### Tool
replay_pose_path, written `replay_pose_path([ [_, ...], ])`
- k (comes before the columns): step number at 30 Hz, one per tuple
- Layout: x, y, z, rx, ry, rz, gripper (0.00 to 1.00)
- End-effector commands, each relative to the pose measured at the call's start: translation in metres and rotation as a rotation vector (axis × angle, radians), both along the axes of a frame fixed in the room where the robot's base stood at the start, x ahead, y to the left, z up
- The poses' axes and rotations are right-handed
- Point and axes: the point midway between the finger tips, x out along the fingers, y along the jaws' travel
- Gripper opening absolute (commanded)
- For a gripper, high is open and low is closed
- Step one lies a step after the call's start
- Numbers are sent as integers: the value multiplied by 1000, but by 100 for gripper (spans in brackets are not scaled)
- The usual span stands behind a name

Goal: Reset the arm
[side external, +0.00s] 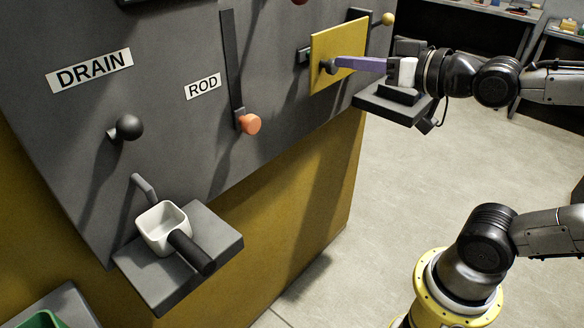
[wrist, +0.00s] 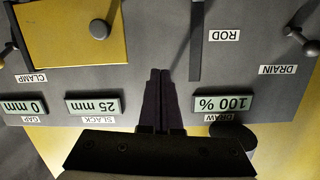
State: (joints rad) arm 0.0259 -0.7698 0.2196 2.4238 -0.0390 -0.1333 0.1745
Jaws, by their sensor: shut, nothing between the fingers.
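My gripper (side external: 342,63) is at the upper right in the side view, its purple fingers pointing left at the panel. The fingers are shut and empty. In the wrist view the closed fingers (wrist: 160,72) stand in front of bare grey panel.
The grey panel carries an orange-knobbed rod lever (side external: 250,123) and a black drain knob (side external: 128,127). A white cup with a dark handle (side external: 160,223) stands on a ledge (side external: 215,230). Wrist-view displays read 0 mm gap (wrist: 25,107), 25 mm slack (wrist: 94,105) and 100 % draw (wrist: 222,104). Open floor (side external: 400,170) lies right.

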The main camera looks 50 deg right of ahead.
Motion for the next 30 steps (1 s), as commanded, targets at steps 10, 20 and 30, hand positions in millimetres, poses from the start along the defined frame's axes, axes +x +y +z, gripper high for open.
replay_pose_path([
  [10, -76, 6, -91, -65, 569, 49, 0],
  [20, -137, 7, -136, -100, 900, 98, 0],
  [30, -139, 7, -137, -106, 911, 102, 0],
])
